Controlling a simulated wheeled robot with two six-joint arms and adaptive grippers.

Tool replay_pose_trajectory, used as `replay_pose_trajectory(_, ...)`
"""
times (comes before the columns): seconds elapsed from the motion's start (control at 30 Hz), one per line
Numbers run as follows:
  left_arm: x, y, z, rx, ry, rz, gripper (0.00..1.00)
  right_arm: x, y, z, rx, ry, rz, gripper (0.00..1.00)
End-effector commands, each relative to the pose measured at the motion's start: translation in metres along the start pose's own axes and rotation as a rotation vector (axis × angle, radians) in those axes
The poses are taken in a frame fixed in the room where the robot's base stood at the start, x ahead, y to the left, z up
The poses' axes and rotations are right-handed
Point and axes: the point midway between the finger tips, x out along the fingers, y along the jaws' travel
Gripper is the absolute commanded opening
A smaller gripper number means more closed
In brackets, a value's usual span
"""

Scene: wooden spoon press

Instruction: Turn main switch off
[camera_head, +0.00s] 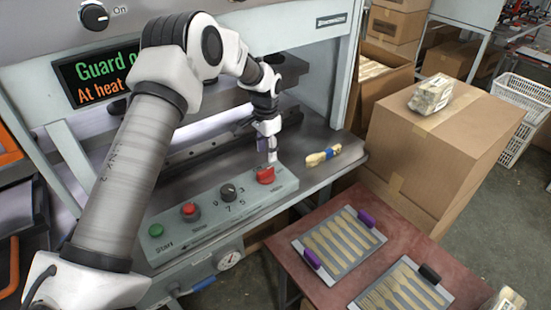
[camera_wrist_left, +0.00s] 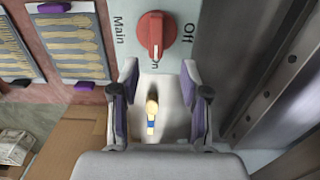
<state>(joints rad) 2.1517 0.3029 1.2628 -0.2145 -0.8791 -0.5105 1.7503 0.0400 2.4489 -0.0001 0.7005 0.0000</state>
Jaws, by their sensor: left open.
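The main switch (camera_head: 265,175) is a red rotary knob at the right end of the control panel (camera_head: 225,201). In the left wrist view the knob (camera_wrist_left: 155,36) has its raised grip in line with the partly hidden "On" label below it, while "Off" is printed to the right and "Main" to the left. My right gripper is not in view.
The panel also has a green Start button (camera_head: 156,230), a red button (camera_head: 190,209) and a black dial (camera_head: 228,192). A spoon bundle (camera_head: 322,156) lies on the press ledge to the right. Spoon trays (camera_head: 296,243) on a red table and a cardboard box (camera_head: 430,150) stand to the right.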

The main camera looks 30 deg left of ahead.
Motion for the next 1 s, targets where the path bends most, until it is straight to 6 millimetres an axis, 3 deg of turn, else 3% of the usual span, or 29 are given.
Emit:
replay_pose_trajectory(0.4, 0.067, 0.001, 0.001, 0.000, -0.001, 0.001, 0.46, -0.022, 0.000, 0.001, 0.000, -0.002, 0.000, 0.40)
replay_pose_trajectory(0.67, 0.073, 0.000, 0.000, 0.000, 0.001, 0.000, 0.46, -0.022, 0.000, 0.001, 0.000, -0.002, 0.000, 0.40)
replay_pose_trajectory(0.7, 0.073, 0.000, 0.000, 0.000, 0.001, 0.000, 0.39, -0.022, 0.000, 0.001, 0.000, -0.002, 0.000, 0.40)
replay_pose_trajectory(0.8, 0.073, 0.001, 0.000, 0.000, 0.000, 0.000, 0.03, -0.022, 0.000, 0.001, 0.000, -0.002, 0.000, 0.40)
replay_pose_trajectory(1.0, 0.073, 0.001, 0.001, -0.001, 0.000, 0.000, 0.00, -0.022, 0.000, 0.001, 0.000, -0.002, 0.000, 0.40)
